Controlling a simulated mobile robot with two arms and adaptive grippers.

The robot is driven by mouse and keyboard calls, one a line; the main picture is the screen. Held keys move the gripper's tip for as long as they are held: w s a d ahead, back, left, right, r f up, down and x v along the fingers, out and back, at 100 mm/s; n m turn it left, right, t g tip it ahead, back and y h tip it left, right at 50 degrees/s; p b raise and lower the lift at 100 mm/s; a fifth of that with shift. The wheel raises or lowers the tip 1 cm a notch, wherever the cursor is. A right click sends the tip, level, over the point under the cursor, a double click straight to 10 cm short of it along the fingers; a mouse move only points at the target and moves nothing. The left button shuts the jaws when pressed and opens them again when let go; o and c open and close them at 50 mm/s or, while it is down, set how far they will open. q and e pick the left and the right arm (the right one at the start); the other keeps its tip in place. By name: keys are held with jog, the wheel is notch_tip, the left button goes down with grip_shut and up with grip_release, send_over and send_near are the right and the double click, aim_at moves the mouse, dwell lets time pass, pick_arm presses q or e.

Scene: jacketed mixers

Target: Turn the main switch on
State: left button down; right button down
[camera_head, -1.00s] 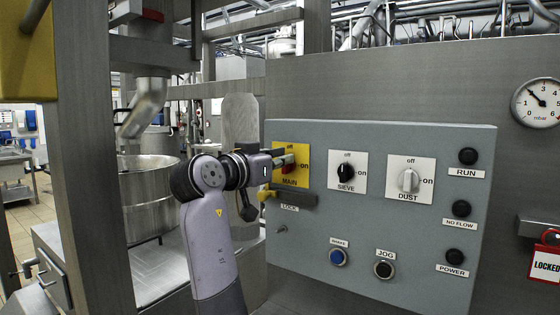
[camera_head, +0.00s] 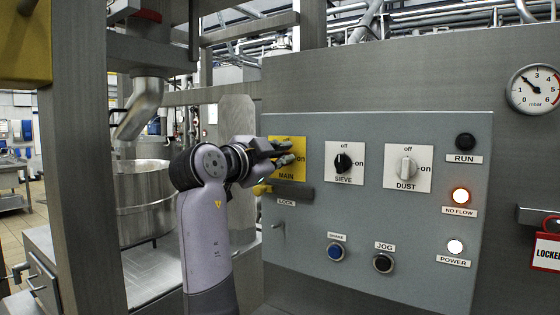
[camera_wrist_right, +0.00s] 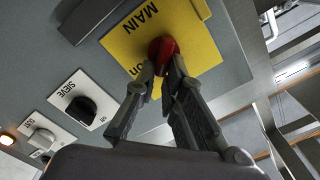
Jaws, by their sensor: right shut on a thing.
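The main switch is a red knob (camera_wrist_right: 163,48) on a yellow plate marked MAIN, at the top of the right wrist view. My right gripper (camera_wrist_right: 164,70) is shut on this knob with a finger on each side. In the head view the yellow MAIN plate (camera_head: 290,173) is at the left of the grey control panel, and my right gripper (camera_head: 284,153) is in front of it and hides the knob. The knob's exact angle is hard to tell. My left gripper is not in view.
The SIEVE switch (camera_head: 343,162) and DUST switch (camera_head: 406,168) are right of it. The NO FLOW lamp (camera_head: 460,195) and POWER lamp (camera_head: 455,246) are lit; the RUN lamp (camera_head: 465,141) is dark. A yellow-ended lock bar (camera_head: 290,191) sits just below the MAIN plate.

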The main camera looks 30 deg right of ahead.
jog(key=shift+s+f+m+b, duration=0.15)
jog(key=shift+m+b, duration=0.25)
jog(key=shift+m, duration=0.95)
jog(key=shift+f+m+b, duration=0.3)
jog(key=shift+m+b, duration=0.05)
jog(key=shift+m, duration=0.95)
jog(key=shift+s+f+m+b, duration=0.15)
jog(key=shift+m+b, duration=0.25)
jog(key=shift+m, duration=0.95)
jog(key=shift+w+f+m, duration=0.1)
jog(key=shift+m, duration=0.2)
jog(key=c, duration=1.7)
grip_release()
jog(key=v, duration=0.7)
jog(key=shift+a, duration=0.2)
